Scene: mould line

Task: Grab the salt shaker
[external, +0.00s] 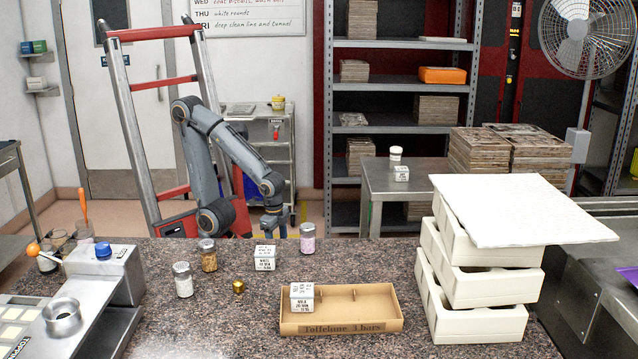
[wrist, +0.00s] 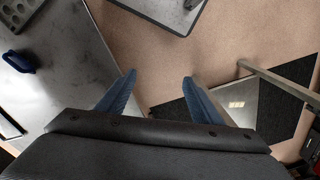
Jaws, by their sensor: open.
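A small shaker with a metal lid and white contents (external: 183,280) stands upright on the speckled counter in the external view; it looks like the salt shaker. A similar shaker with amber contents (external: 208,256) stands behind it, and one with pink contents (external: 307,239) stands further right. My gripper (external: 274,226) is behind the counter's back part, between the amber and pink shakers, and touches none visibly. In the wrist view my gripper (wrist: 158,86) has its two blue fingers spread apart with nothing between them. No shaker shows in that view.
A printed white block (external: 265,258) stands near my gripper. A small gold piece (external: 238,287) lies by the white shaker. A cardboard tray (external: 340,327) sits in front. Stacked white moulds (external: 480,325) are at right, a metal machine (external: 105,275) at left.

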